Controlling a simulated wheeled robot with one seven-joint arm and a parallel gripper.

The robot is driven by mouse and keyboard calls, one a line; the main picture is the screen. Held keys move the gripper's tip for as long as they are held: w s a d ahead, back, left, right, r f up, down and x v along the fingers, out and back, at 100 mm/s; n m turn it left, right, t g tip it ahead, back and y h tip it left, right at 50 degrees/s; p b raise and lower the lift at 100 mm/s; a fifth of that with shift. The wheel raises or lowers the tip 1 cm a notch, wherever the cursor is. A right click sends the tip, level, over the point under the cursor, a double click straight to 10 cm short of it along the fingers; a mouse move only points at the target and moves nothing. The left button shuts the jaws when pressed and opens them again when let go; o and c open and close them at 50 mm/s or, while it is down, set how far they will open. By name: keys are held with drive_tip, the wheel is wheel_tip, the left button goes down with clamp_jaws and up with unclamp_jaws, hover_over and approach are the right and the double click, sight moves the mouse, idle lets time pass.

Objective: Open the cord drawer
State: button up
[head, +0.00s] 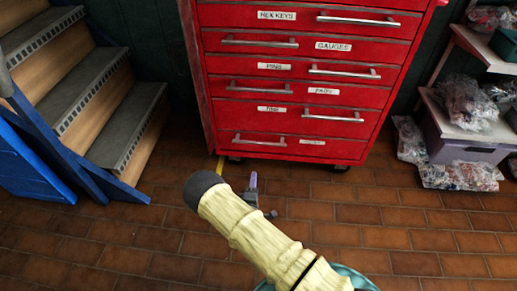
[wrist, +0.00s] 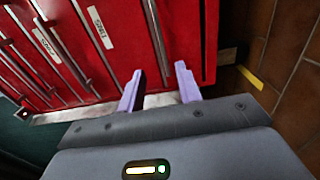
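A red tool cabinet (head: 297,86) stands at the back with labelled drawers, all of which look shut. Upper labels read hex keys and gauges. The lower ones are too small or blurred for me to tell surely which marks the cord drawer. The bottom drawer has a silver bar handle (head: 259,140) at left and an unreadable label (head: 312,141) at right. My gripper (head: 253,181) is low in front of the cabinet's lower left part. In the wrist view its purple fingers (wrist: 159,88) are apart with nothing between them, pointing at the cabinet's lower part.
Steps (head: 95,80) and a blue panel (head: 35,165) stand at the left. A shelf with a purple bin (head: 468,148) and bagged items (head: 467,104) stands at the right. A yellow strip (head: 220,164) is at the cabinet's lower left. The brick floor (head: 370,215) in front is mostly clear.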

sight(259, 144)
drive_tip(key=w+b, duration=0.2)
drive_tip(key=w, duration=0.3)
drive_tip(key=w+b, duration=0.3)
drive_tip(key=w, duration=0.3)
drive_tip(key=w+b, duration=0.3)
drive_tip(key=w, duration=0.3)
drive_tip(key=shift+w+d, duration=0.2)
drive_tip(key=shift+d, duration=0.15)
drive_tip(key=shift+c, duration=0.2)
clamp_jaws()
